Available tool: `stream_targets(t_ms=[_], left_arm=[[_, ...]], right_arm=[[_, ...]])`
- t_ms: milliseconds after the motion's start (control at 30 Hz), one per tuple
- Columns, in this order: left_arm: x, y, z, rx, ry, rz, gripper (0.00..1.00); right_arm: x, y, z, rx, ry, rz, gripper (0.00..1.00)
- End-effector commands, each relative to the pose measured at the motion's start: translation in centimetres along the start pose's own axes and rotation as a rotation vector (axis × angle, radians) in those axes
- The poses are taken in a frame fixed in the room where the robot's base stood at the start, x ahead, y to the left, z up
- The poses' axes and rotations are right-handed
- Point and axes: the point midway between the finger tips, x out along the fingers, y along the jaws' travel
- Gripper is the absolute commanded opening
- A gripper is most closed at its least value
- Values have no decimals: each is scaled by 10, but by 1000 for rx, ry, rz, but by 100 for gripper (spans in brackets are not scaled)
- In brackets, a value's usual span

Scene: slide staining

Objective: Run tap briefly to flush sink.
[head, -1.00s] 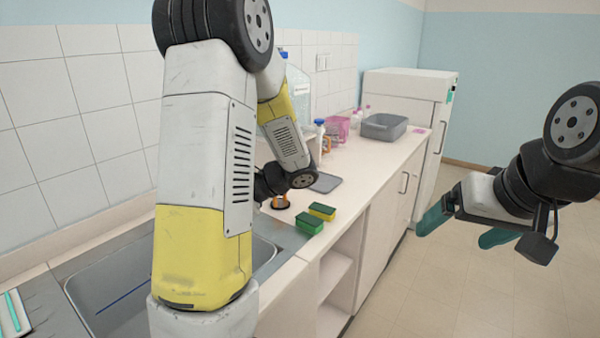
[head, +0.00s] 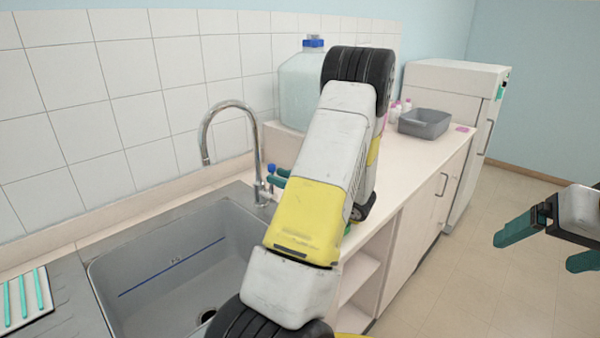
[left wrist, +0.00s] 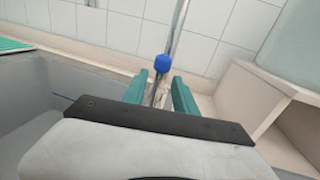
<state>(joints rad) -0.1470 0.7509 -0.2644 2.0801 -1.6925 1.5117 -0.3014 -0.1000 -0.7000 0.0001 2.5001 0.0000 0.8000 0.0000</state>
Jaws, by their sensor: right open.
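The chrome tap (head: 232,108) arches over the grey sink (head: 140,265) on the left of the head view. A small blue-tipped tap handle (head: 271,168) stands at its base. The blue tip also shows in the left wrist view (left wrist: 162,63). My left gripper (head: 280,178) is at the handle, its teal fingers partly hidden by my arm. In the left wrist view the fingers (left wrist: 160,92) are apart, with the blue tip just beyond and between them. Contact cannot be told. My right gripper (head: 550,245) is open and empty over the floor at right.
A large clear blue-capped container (head: 304,88) stands behind the tap near the tiled wall. A grey basin (head: 424,123) sits further along the counter. A white rack with teal strips (head: 22,300) lies left of the sink. The floor at right is clear.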

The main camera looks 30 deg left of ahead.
Motion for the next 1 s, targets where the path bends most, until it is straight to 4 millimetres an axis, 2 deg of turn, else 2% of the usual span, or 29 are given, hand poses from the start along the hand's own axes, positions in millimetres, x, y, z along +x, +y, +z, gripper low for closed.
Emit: stream_targets(t_ms=[100, 200, 533, 567, 733, 1000], left_arm=[[18, 1, 0, 0, 0, 3, 34], [26, 1, 0, 0, 1, 2, 34], [32, 0, 0, 0, 1, 0, 34], [32, 0, 0, 0, 1, 0, 32], [32, 0, 0, 0, 1, 0, 0], [32, 0, 1, -2, -1, 1, 0]], right_arm=[[0, 0, 0, 0, 0, 0, 88], [0, 0, 0, 0, 0, 0, 88], [0, 0, 0, 0, 0, 0, 88], [0, 0, 0, 0, 0, 0, 88], [0, 0, 0, 0, 0, 0, 88], [0, 0, 0, 0, 0, 0, 88]])
